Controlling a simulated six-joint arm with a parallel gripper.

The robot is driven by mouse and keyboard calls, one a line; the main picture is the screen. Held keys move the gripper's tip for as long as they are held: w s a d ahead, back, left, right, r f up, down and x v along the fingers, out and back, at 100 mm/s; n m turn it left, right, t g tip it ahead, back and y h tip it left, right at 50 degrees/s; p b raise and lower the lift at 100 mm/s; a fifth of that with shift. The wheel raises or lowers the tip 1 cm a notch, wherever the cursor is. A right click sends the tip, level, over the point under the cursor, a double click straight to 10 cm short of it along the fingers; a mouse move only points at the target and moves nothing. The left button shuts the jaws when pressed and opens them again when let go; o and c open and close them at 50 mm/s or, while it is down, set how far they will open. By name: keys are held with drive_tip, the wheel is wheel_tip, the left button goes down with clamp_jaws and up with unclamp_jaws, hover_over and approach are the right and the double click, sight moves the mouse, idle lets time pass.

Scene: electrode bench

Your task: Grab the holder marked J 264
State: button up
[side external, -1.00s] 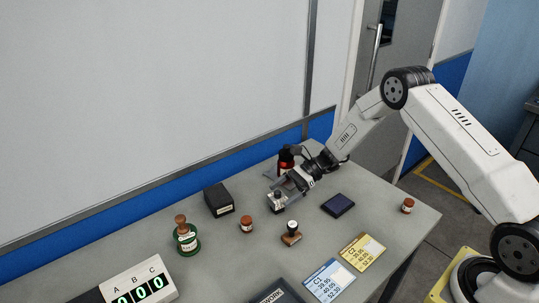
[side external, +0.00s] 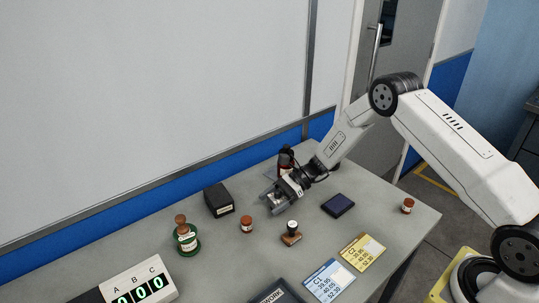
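My gripper (side external: 271,201) is low over the back of the bench, pointing left and down. Its two fingers look spread apart. A small pale holder with a dark top stood at this spot earlier; the fingers now cover it, and I cannot tell whether they touch it. A green round holder with a brown top (side external: 185,236) stands at the left and has a white label. The marking J 264 is not readable on anything.
A black box (side external: 218,200) and a brown jar (side external: 246,224) stand left of my gripper. A red-and-black item (side external: 286,160) is behind my gripper. Cards and a counter (side external: 140,284) lie in front.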

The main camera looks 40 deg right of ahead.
clamp_jaws()
drive_tip(key=shift+r, duration=0.15)
drive_tip(key=shift+r, duration=0.75)
drive_tip(key=s+d+r, duration=0.1)
drive_tip(key=s+r, duration=1)
drive_tip(key=s, duration=0.3)
drive_tip(key=shift+r, duration=0.15)
drive_tip(key=shift+w+d, duration=0.1)
